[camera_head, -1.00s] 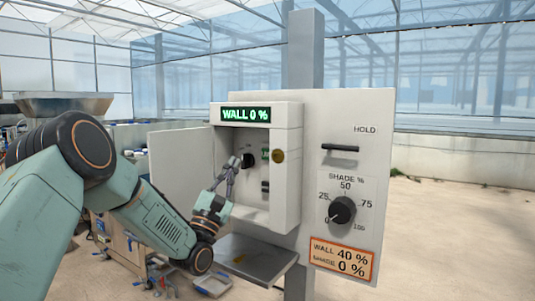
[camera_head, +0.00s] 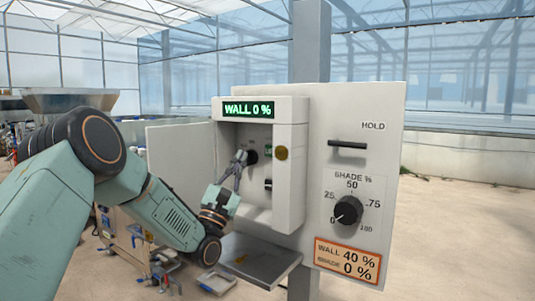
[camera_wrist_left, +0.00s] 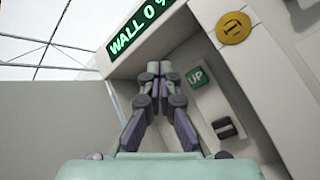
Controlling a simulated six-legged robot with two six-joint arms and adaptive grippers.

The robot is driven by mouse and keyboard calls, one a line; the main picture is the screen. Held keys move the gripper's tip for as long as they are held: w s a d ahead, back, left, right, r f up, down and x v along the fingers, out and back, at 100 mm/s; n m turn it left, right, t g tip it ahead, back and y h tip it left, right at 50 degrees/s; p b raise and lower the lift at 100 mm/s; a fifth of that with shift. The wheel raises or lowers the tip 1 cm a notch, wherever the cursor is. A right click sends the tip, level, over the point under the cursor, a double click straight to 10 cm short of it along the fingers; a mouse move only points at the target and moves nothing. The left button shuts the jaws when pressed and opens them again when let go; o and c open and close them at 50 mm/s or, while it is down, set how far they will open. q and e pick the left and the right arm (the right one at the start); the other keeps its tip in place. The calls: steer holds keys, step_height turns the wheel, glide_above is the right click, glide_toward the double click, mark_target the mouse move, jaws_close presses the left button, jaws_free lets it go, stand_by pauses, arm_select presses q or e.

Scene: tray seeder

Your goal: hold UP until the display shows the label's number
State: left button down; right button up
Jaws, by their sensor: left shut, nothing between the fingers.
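The green-lit display (camera_head: 249,109) on top of the open control box reads WALL 0 %. It also shows, tilted, in the left wrist view (camera_wrist_left: 140,28). The orange-edged label (camera_head: 347,260) reads WALL 40 % and a second line of 0 %. The green UP button (camera_wrist_left: 197,78) is inside the box, right of my fingertips in the left wrist view. My left gripper (camera_head: 241,156) is shut and empty, its tips inside the box opening. In the left wrist view my left gripper (camera_wrist_left: 158,68) appears apart from the button. My right gripper is out of view.
A dark switch (camera_wrist_left: 225,128) sits below UP, and a brass round piece (camera_wrist_left: 234,27) is on the box's edge. The box door (camera_head: 180,165) stands open at left. A shelf (camera_head: 262,260) juts out below. The panel carries a shade dial (camera_head: 346,211) and a HOLD handle (camera_head: 347,145).

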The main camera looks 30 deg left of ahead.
mark_target(270, 151)
arm_select(q)
steer(key=w+d+b, duration=0.1)
steer(key=w+b, duration=0.3)
steer(key=w, duration=0.4)
steer(key=shift+w+d+h, duration=0.2)
steer(key=shift+w+h, duration=0.05)
steer(key=shift+h, duration=0.05)
stand_by(0.4)
steer(key=shift+s+a, duration=0.1)
steer(key=shift+s, duration=0.1)
steer(key=shift+w, duration=0.15)
stand_by(0.3)
